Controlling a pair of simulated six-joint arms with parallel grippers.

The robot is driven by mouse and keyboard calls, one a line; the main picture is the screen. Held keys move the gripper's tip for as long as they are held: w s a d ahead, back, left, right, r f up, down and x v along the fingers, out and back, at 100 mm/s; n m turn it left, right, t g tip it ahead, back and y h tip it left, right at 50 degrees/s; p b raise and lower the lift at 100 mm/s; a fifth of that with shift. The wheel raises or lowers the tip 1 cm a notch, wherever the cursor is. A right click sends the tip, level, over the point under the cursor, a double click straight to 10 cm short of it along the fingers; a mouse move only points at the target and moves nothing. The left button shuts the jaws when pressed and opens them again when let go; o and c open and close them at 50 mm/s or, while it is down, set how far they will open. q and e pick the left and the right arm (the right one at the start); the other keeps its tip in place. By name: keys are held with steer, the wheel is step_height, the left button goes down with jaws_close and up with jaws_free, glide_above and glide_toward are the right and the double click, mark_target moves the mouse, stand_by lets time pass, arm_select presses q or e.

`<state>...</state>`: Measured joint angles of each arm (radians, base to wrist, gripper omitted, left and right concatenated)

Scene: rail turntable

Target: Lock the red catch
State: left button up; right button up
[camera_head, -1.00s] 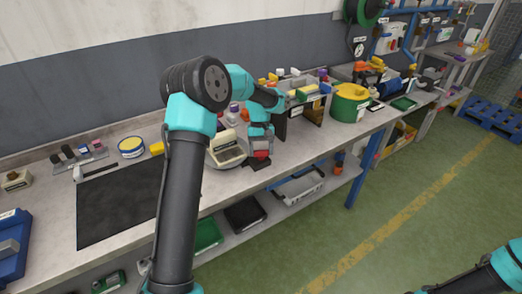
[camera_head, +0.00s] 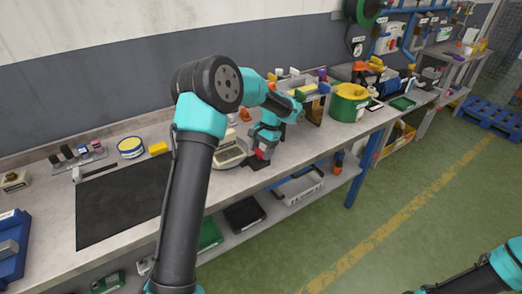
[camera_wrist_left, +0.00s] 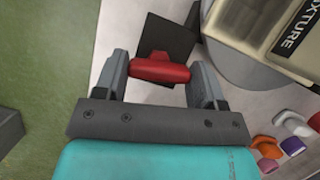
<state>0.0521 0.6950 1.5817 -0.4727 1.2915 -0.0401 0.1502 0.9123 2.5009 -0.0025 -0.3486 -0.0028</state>
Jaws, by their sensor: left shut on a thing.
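The red catch (camera_wrist_left: 160,70) is a short red bar between the two fingers of my left gripper (camera_wrist_left: 157,80) in the left wrist view. The fingers are closed on its ends. A dark plate (camera_wrist_left: 170,38) lies under and beside it. In the head view my left gripper (camera_head: 262,149) is tilted at the right side of the round turntable (camera_head: 232,161), and some red shows at its tip. A cream fixture (camera_head: 230,145) sits on the turntable; its lettering ending in "XTURE" shows in the left wrist view. My right gripper is out of view; only part of that arm shows at lower right.
A black mat (camera_head: 120,200) covers the left of the bench. A green drum with a yellow top (camera_head: 349,103) and an organizer (camera_head: 300,88) stand to the right. Several colored pieces (camera_wrist_left: 290,135) lie near the fixture. Bins fill the shelf below.

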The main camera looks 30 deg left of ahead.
arm_select(q)
steer(key=shift+m+y, duration=0.3)
steer(key=shift+m, duration=0.5)
steer(key=o, duration=0.6)
steer(key=shift+o, duration=0.2)
steer(key=v, duration=1.7)
steer(key=shift+s+d+r, duration=0.15)
steer(key=shift+r, duration=0.15)
